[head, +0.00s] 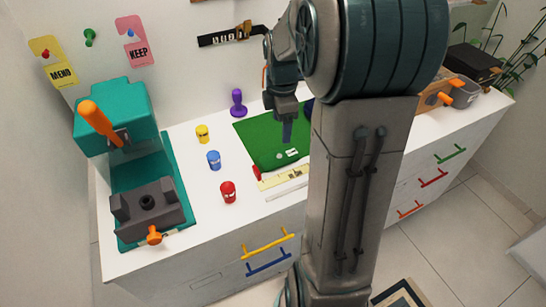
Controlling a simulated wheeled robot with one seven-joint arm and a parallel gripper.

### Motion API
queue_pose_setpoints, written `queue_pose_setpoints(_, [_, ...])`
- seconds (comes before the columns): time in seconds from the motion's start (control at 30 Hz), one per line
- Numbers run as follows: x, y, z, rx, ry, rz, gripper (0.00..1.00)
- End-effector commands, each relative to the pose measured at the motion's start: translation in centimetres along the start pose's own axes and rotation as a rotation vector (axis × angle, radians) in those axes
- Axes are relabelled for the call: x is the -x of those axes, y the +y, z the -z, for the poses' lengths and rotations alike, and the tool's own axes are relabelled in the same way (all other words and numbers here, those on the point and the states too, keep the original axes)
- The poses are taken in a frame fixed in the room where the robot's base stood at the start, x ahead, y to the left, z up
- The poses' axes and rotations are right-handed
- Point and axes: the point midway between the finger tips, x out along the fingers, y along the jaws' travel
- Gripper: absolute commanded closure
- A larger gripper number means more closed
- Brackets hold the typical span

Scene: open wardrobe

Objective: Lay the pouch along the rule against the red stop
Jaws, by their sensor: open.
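The green mat (258,138) lies on the white counter, partly hidden by my arm. A pale yellow rule (276,181) with markings lies along its front edge. A small red stop (257,172) is at the rule's left end. My gripper (287,140) points down over the mat, behind the rule; its jaws are open, and nothing shows clearly between them. I cannot make out the pouch for certain; a dark blue patch (308,107) shows at my arm's edge, mostly hidden. Small pale pieces (291,153) lie on the mat near the gripper.
Yellow (202,134), blue (214,160) and red (228,192) cups stand left of the mat, and a purple stamp-like piece (238,103) behind them. A teal press (117,112) and grey vise (148,205) fill the left end. A grey bin (466,92) stands far right.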

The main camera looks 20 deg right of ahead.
Motion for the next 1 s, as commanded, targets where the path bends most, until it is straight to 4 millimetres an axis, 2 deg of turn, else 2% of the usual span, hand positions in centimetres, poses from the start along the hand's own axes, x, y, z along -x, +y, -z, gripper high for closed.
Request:
queue_pose_setpoints(0.1, [2.1, -2.9, 2.2, -0.208, -0.004, -0.043, 0.28])
queue_pose_setpoints(0.3, [4.3, -8.1, 5.0, -0.592, 0.027, -0.105, 0.28])
queue_pose_setpoints(0.6, [5.3, -15.7, 7.5, -1.136, 0.139, -0.153, 0.28])
queue_pose_setpoints(0.8, [5.0, -18.3, 8.1, -1.344, 0.196, -0.149, 0.28])
queue_pose_setpoints(1.0, [4.9, -18.8, 8.2, -1.393, 0.208, -0.145, 0.28])
